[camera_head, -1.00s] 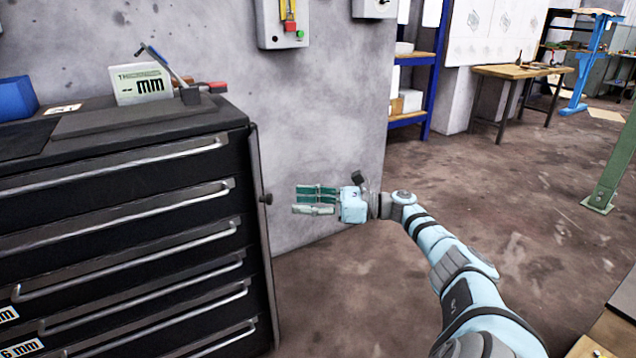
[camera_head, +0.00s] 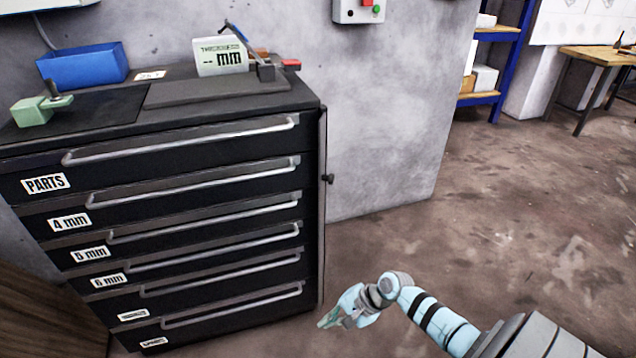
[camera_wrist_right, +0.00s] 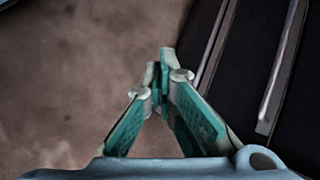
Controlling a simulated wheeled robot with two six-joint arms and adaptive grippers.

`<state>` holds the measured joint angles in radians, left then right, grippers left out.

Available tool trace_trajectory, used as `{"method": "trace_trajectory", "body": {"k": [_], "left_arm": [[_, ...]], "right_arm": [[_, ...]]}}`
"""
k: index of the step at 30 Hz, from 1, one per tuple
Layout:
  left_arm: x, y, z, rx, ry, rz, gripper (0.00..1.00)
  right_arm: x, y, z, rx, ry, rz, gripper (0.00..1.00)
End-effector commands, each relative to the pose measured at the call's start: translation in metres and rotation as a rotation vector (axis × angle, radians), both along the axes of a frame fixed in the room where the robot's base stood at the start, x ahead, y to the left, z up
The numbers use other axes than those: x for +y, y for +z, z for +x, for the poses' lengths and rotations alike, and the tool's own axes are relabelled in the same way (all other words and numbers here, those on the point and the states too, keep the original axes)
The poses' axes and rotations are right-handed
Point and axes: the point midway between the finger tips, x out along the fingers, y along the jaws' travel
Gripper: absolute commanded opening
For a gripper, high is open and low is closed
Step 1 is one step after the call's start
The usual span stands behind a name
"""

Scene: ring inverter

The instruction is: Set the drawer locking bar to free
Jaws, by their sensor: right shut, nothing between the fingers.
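The drawer locking bar (camera_head: 322,225) is a thin grey upright strip along the right front edge of the black drawer cabinet (camera_head: 200,112). A small dark knob (camera_head: 328,179) sticks out from its upper half. My right gripper (camera_head: 327,321) is low, near the bottom end of the bar and well below the knob. It is shut and empty. In the right wrist view its teal fingers (camera_wrist_right: 166,62) come together at the tips, with drawer handles (camera_wrist_right: 282,68) to the right. The knob is not seen in that view. My left gripper is not in view.
The cabinet has several labelled drawers with long handles. On its top are a blue bin (camera_head: 84,66), a green block (camera_head: 32,112) and a display reading mm (camera_head: 220,57). A grey wall (camera_head: 390,110) stands behind. The floor (camera_head: 500,220) to the right is clear.

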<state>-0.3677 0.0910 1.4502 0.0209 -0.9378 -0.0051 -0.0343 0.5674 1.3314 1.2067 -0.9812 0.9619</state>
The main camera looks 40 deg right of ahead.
Motion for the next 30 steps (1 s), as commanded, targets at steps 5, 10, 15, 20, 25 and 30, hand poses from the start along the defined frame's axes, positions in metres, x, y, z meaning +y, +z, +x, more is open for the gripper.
{"method": "trace_trajectory", "body": {"k": [5, 10, 15, 20, 25, 30], "left_arm": [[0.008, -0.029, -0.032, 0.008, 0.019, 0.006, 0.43], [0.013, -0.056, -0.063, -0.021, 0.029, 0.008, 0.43], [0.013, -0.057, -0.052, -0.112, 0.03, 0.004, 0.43], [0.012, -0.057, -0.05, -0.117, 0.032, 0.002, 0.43], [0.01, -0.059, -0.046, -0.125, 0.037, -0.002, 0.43], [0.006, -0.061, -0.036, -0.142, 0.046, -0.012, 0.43]], "right_arm": [[-0.024, 0.05, 0.055, -0.442, 0.597, -1.052, 0.0], [-0.036, 0.191, 0.103, -0.548, 1.119, -2.158, 0.0], [-0.025, 0.246, 0.112, -0.342, 1.498, -2.718, 0.0], [-0.028, 0.246, 0.123, 0.311, -1.523, 2.711, 0.0], [-0.037, 0.245, 0.153, 0.311, -1.523, 2.715, 0.0], [-0.047, 0.245, 0.19, 0.311, -1.524, 2.717, 0.0]]}}
